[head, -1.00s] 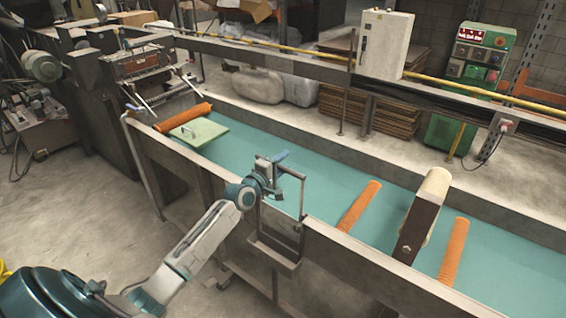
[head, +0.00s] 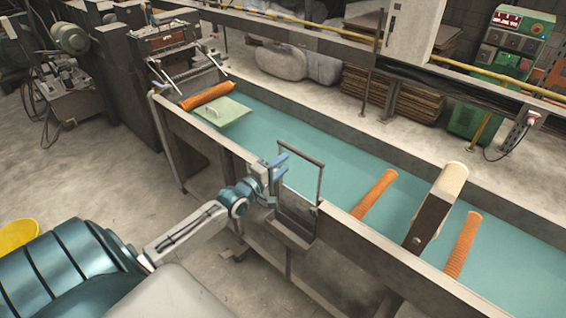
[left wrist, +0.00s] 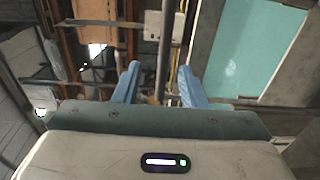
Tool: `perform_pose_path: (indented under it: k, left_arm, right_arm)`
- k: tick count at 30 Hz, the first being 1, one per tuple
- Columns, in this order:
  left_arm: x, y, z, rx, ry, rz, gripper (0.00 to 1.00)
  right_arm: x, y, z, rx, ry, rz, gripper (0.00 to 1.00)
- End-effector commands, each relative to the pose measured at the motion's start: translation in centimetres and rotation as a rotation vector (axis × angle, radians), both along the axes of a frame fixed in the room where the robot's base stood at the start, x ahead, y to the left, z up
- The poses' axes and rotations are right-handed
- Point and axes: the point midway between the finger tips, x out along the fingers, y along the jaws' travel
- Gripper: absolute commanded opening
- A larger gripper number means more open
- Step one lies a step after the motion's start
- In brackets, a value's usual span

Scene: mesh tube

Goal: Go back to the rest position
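My left gripper (head: 283,163) is beside the near wall of the trough, next to a metal frame bracket (head: 302,190). Orange mesh tubes lie on the teal trough floor: one at the far left end (head: 206,96), one to the right of the bracket (head: 374,195), and one farther right (head: 464,246). My right gripper is not in view.
A light green plate (head: 222,111) lies beside the far-left tube. A dark post with a pale roller (head: 437,205) rises between the two right-hand tubes. A yellow bucket (head: 18,234) stands on the floor at left.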

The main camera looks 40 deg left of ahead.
Motion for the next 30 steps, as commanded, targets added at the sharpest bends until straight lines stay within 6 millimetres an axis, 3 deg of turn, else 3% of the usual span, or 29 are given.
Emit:
perform_pose_path:
  k: [11, 14, 17, 23, 30]
  left_arm:
    - [0.0, 0.0, 0.0, 0.001, 0.001, 0.000, 0.37]
    - [-0.1, 0.3, -1.4, 0.019, 0.018, 0.009, 0.37]
    - [-0.6, 0.9, -5.5, 0.088, 0.069, 0.034, 0.37]
    - [-3.9, 2.5, -19.7, 0.347, 0.278, 0.071, 0.37]
    - [-11.5, 2.4, -36.6, 0.670, 0.560, -0.002, 0.37]
  right_arm:
    - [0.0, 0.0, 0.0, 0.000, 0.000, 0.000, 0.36]
    - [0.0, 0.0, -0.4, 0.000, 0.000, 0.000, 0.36]
    - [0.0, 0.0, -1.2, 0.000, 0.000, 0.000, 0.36]
    - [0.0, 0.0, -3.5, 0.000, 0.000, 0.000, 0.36]
    - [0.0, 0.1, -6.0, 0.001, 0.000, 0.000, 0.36]
